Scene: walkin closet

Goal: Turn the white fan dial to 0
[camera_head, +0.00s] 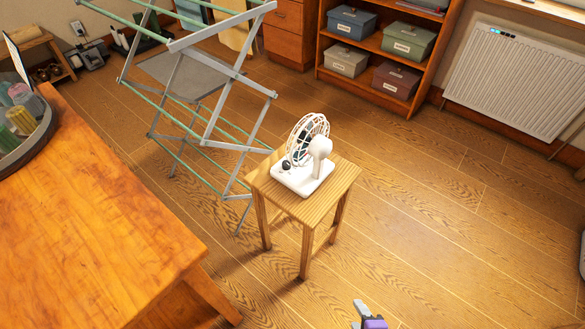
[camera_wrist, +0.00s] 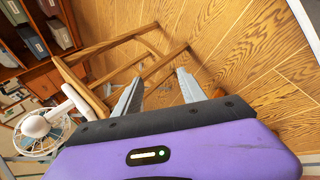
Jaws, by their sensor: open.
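The white fan (camera_head: 307,157) stands on a small wooden stool (camera_head: 335,183) in the middle of the head view. Its dark dial (camera_head: 286,166) sits on the left part of the white base; its setting is too small to read. In the wrist view the fan (camera_wrist: 40,127) is at the left, on the stool (camera_wrist: 72,82), and its dial cannot be made out. My gripper (camera_wrist: 158,88) is open and empty, with its two fingers apart. In the head view my gripper (camera_head: 368,315) shows at the bottom edge, in front of the stool and apart from the fan.
A metal drying rack (camera_head: 215,100) stands close behind and left of the stool. A large wooden table (camera_head: 95,215) fills the lower left. A shelf with storage boxes (camera_head: 375,42) and a white radiator (camera_head: 515,80) are at the back. The floor right of the stool is clear.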

